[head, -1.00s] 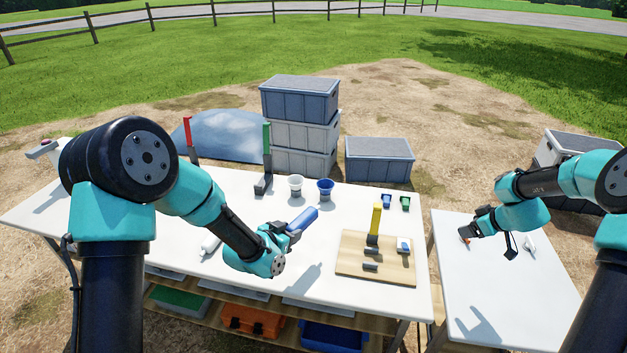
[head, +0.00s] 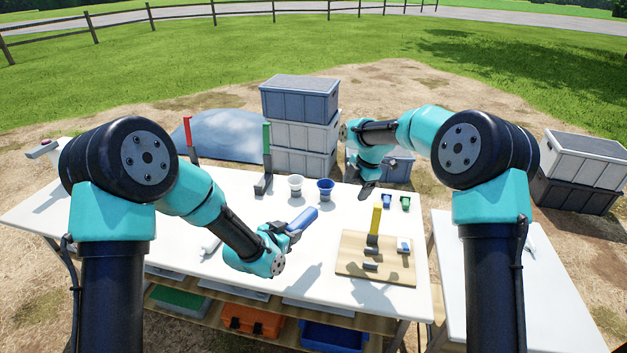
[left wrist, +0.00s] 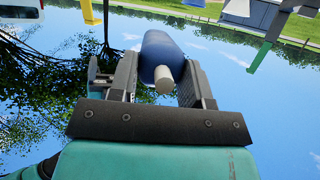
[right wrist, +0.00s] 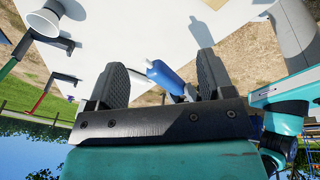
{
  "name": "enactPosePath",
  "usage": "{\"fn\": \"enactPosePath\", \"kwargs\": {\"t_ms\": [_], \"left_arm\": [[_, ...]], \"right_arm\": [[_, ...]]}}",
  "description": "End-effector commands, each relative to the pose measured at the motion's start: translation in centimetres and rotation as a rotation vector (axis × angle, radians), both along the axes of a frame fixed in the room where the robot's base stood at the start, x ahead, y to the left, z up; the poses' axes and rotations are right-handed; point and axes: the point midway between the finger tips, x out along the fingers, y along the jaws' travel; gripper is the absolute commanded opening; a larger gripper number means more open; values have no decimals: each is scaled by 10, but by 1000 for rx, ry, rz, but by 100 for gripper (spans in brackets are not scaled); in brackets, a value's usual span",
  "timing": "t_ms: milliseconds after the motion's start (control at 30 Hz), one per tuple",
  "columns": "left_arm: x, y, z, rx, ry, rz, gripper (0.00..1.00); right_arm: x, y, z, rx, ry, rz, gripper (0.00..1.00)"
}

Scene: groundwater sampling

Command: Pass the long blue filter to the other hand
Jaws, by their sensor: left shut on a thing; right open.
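The long blue filter (head: 302,219) is a blue cylinder with a pale end. My left gripper (head: 291,231) is shut on it and holds it tilted above the white table. In the left wrist view the filter (left wrist: 160,58) sits between the two fingers, its pale stub towards the camera. My right gripper (head: 366,188) is open and empty over the back right of the table, to the right of the filter. In the right wrist view the filter (right wrist: 166,75) shows beyond the open fingers (right wrist: 160,80), apart from them.
A white cup (head: 296,183) and a blue cup (head: 325,186) stand behind the filter. A wooden board (head: 350,264) with a yellow upright piece (head: 376,219) lies at right. Red (head: 188,135) and green (head: 267,140) uprights stand at the back. The table's front middle is mostly clear.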

Motion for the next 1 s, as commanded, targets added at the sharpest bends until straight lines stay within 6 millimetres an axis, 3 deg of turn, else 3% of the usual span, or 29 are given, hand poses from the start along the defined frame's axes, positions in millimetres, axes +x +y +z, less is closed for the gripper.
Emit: {"fn": "enactPosePath", "kwargs": {"t_ms": [33,200,400,533,1000], "left_arm": [[0,0,0,-1,-1,0,19],[0,0,0,-1,-1,0,19],[0,0,0,-1,-1,0,19],[0,0,0,-1,-1,0,19],[0,0,0,-1,-1,0,19]], "right_arm": [[0,22,4,-30,1,65,74],[-2,80,19,-144,2,262,74],[-6,123,32,-239,-1,404,74],[-7,132,35,-263,-2,435,74],[-7,132,30,-264,-1,436,74]]}}
